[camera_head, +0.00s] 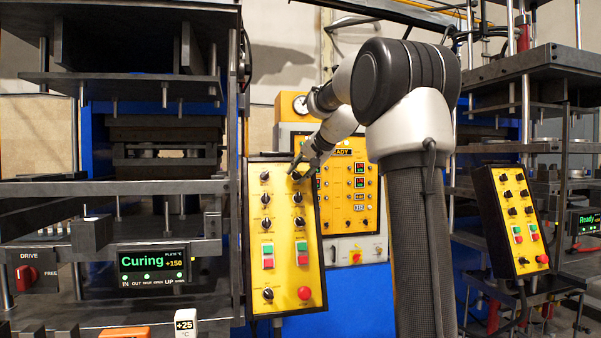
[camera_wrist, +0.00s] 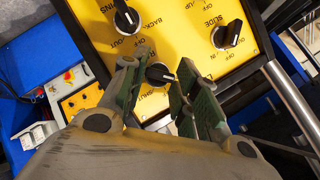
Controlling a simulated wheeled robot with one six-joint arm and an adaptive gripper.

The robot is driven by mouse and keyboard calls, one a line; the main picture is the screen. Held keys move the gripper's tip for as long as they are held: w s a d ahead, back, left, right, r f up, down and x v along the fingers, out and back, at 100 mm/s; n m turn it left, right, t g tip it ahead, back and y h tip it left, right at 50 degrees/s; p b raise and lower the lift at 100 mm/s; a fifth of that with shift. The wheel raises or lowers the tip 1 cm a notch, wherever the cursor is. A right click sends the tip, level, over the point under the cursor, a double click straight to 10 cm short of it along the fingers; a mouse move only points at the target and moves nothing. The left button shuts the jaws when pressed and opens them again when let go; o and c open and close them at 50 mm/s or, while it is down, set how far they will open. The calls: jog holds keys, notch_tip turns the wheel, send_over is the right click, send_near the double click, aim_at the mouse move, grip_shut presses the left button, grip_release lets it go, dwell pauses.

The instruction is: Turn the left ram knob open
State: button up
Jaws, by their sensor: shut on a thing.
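A yellow control panel (camera_head: 282,240) with black knobs in two columns stands beside the left press. My gripper (camera_head: 295,169) is at the top right knob of this panel. In the wrist view, the green-padded fingers of my gripper (camera_wrist: 164,66) are shut on a black knob (camera_wrist: 157,74), one finger on each side. The knob's white pointer line faces right in that view. "OFF" and "SHUT" read upside down beside it; the rest of its lettering is hidden by the fingers, so the name cannot be read.
Lower on the panel are green and red buttons (camera_head: 301,252) and a red stop button (camera_head: 304,293). The left press display (camera_head: 153,262) reads "Curing". Another yellow panel (camera_head: 513,220) stands at right.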

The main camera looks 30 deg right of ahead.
jog(key=shift+f, duration=0.15)
jog(key=o, duration=1)
jog(key=v, duration=1.2)
jog(key=shift+s, duration=0.1)
